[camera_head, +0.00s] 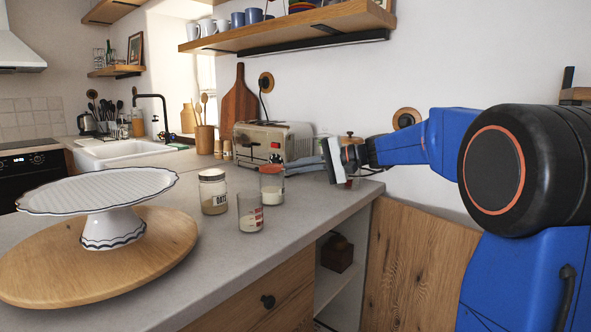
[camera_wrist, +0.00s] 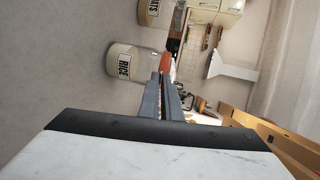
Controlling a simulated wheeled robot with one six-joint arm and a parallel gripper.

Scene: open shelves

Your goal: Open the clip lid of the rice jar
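The rice jar (camera_wrist: 125,62) shows in the wrist view, lying sideways in the picture, with a black RICE label and a pale body. An orange-red part (camera_wrist: 167,62) shows at its lid end, close to my fingertips. In the head view, a clear jar with an orange-red top (camera_head: 271,188) seems to be this jar; its label is not readable there. My gripper (camera_head: 287,168) reaches in from the right, with its fingertips beside that top; it also shows in the wrist view (camera_wrist: 163,78). The finger gap looks narrow, and I cannot tell whether they touch the lid.
An OATS jar (camera_head: 213,195) stands to the left, and a glass with red marks (camera_head: 250,212) stands in front. A toaster (camera_head: 262,139) is behind. Another jar (camera_head: 350,145) is partly hidden by my gripper. A white cake stand (camera_head: 100,205) is on a wooden board (camera_head: 165,255).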

